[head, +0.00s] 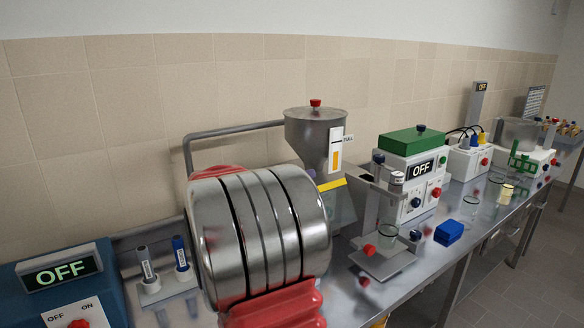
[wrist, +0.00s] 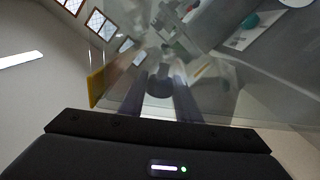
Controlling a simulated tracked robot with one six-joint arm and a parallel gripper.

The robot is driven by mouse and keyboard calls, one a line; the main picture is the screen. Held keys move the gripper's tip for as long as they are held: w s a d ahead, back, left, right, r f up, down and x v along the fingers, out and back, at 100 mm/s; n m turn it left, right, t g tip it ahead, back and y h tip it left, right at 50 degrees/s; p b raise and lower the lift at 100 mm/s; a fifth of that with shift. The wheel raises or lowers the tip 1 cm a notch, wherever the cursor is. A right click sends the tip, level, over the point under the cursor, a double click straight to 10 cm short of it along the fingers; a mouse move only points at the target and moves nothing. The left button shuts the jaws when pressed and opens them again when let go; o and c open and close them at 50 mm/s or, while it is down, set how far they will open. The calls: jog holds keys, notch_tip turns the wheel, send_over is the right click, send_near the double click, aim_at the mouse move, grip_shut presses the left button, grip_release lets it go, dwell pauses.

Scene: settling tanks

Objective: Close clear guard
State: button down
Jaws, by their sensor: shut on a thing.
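A clear guard (head: 342,206) with a yellow strip (head: 332,184) along its top seems to sit below the grey hopper (head: 316,138) in the head view. Its left part is hidden by a large steel body in front. In the wrist view a see-through pane (wrist: 218,98) fills much of the middle, tilted, with the room showing through it. My gripper (wrist: 160,84) shows there with two dark fingers close around a small dark piece, which appears to be the guard's handle. My gripper is hidden in the head view.
Two vials stand in a holder (head: 165,291) at left. A blue OFF panel (head: 62,272) is at far left.

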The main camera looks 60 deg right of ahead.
jog(key=s+a+f+m, duration=0.1)
jog(key=s+f+m, duration=0.3)
jog(key=f+m, duration=0.3)
jog(key=shift+a+f, duration=0.3)
jog(key=shift+f, duration=0.9)
jog(key=shift+s+f, duration=0.1)
jog(key=shift+f, duration=0.05)
jog(key=c, duration=1.6)
grip_release()
jog(key=o, duration=0.3)
jog(key=shift+a+r, duration=0.1)
jog(key=shift+r, duration=0.1)
jog(key=v, duration=1.3)
jog(key=shift+a, duration=0.3)
jog(key=shift+f, duration=0.15)
